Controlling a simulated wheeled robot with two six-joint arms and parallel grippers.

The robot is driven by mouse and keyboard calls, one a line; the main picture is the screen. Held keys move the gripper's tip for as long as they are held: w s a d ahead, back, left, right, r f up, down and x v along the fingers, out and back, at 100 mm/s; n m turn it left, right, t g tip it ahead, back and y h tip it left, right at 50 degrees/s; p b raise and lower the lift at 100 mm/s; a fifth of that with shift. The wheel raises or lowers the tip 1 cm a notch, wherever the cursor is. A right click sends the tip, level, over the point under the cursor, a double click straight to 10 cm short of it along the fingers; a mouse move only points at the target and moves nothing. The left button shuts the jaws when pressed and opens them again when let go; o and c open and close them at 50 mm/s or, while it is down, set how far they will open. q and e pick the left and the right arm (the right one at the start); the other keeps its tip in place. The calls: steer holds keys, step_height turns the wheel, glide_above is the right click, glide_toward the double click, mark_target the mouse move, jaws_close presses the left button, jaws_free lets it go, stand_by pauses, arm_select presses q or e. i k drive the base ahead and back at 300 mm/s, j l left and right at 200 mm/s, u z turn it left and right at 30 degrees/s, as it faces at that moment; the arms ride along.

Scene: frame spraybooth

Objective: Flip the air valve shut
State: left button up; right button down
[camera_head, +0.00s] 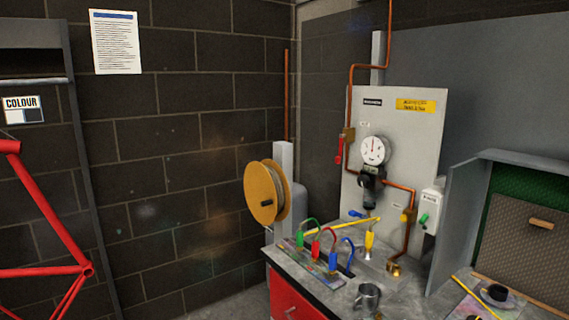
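A grey-white panel (428,128) on the back wall carries copper pipework. A brass valve (348,134) sits on the vertical pipe at the panel's left edge. Its red lever (339,150) hangs down, roughly in line with the pipe. A round white gauge (375,150) and a dark regulator (370,188) are to its right. The labels are too small to read, so I cannot tell which fitting is named the air valve. Neither gripper is in view.
The grey bench (345,292) below holds colored spray tools (333,262), a metal mug (367,298) and a yellow rod (340,227). A hose reel (265,192) is left of the bench. A booth (525,225) stands right; a red frame (45,215) is far left.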

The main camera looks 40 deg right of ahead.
mark_target(337, 159)
steer(key=i+j+z, duration=0.1)
steer(key=i+z, duration=0.15)
steer(key=i, duration=0.3)
steer(key=i+j+z, duration=0.3)
steer(key=i, duration=0.25)
steer(key=i+j+z, duration=0.25)
steer(key=i, duration=0.25)
